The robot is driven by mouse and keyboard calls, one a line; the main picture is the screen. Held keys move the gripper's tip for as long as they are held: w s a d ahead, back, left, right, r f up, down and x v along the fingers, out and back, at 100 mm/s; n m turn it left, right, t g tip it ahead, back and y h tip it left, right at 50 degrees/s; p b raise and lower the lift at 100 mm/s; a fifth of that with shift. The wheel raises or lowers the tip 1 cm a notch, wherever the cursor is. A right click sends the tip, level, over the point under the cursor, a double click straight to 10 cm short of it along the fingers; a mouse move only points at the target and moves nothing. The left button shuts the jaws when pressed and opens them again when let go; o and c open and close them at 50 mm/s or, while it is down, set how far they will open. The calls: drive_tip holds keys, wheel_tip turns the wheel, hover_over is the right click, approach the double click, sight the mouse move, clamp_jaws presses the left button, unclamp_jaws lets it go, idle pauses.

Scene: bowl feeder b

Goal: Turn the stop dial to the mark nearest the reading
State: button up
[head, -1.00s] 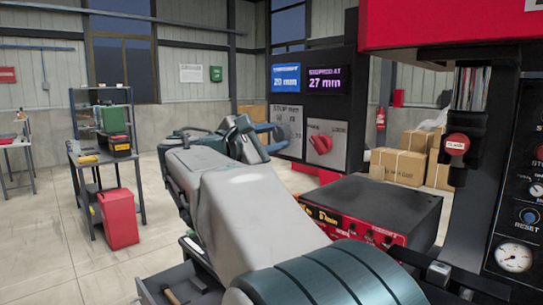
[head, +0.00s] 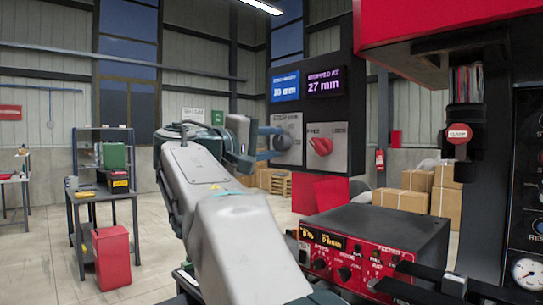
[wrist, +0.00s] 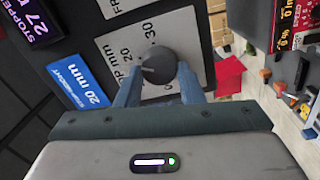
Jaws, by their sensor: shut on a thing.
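The stop dial (wrist: 158,68) is a dark round knob with a pale pointer line, on a light plate marked "STOP mm" with 20 and 30 readable in the wrist view. My gripper (wrist: 159,88) has its blue fingers on both sides of the dial, shut on it. In the head view my gripper (head: 268,143) reaches the dial (head: 283,140) from the left. The purple display (head: 323,83) reads "STOPPED AT 27 mm". The blue display (head: 285,87) reads 20 mm. The pointer line points left in the wrist view, roughly toward the 20 side; the exact mark is unclear.
A red lock knob (head: 321,145) sits on the plate right of the dial. A black and red control box (head: 355,245) stands below the panel. A red press head (head: 450,25) overhangs at the right. A shelf table (head: 103,195) and red bin (head: 111,257) stand far left.

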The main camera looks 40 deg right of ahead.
drive_tip(key=m+b, duration=0.3)
drive_tip(key=m, duration=0.3)
drive_tip(key=shift+m, duration=0.3)
drive_tip(key=m+b, duration=0.1)
drive_tip(key=m, duration=0.2)
drive_tip(key=m+b, duration=0.1)
drive_tip(key=m, duration=0.2)
drive_tip(key=shift+s+r+g+y+b, duration=0.1)
drive_tip(key=shift+r+g+y+b, duration=0.1)
drive_tip(key=shift+g+y+b, duration=0.15)
drive_tip(key=o, duration=1)
drive_tip(key=a, duration=1.3)
drive_tip(key=shift+s+a, duration=0.15)
drive_tip(key=shift+a, duration=0.25)
